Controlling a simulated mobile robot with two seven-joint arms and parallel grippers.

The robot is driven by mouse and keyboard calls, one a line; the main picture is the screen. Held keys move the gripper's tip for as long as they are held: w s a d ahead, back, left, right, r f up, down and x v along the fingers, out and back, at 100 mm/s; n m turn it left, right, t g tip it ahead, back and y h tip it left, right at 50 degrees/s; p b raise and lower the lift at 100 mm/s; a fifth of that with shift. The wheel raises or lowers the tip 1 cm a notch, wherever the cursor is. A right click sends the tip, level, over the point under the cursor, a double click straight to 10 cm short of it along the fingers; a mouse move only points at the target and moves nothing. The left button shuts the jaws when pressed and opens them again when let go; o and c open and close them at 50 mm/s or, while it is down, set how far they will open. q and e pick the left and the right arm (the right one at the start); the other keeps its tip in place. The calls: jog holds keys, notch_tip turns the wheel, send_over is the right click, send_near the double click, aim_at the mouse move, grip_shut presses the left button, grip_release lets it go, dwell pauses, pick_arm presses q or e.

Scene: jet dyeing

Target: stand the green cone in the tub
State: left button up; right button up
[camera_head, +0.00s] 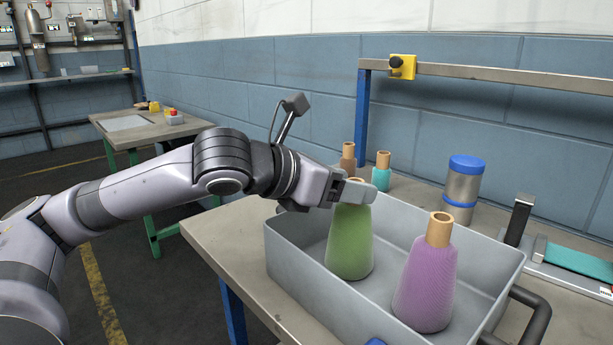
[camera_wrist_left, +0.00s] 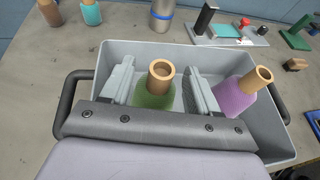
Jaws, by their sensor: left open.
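The green cone (camera_head: 350,243) stands upright in the grey tub (camera_head: 312,273), at its left part in the head view. In the left wrist view the green cone (camera_wrist_left: 156,90) shows its tan tube top between the two fingers. My left gripper (camera_head: 354,191) is open around the top of the green cone, with gaps on both sides in the wrist view (camera_wrist_left: 157,84). A purple cone (camera_head: 425,283) stands in the same tub (camera_wrist_left: 130,48), to the right of the green one. My right gripper is not in view.
A brown cone (camera_head: 348,155) and a teal cone (camera_head: 382,171) stand on the table (camera_head: 222,236) behind the tub. A metal canister with blue bands (camera_head: 462,187) stands at the back. A device with a teal strip (camera_head: 580,258) lies at the right. The tub has dark handles (camera_head: 528,318).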

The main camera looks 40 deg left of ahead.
pick_arm(q)
jog(key=b+v, duration=0.1)
jog(key=v, duration=0.7)
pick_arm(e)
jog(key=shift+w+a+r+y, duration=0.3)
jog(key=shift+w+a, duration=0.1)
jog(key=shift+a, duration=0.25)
pick_arm(q)
jog(key=shift+d, duration=0.1)
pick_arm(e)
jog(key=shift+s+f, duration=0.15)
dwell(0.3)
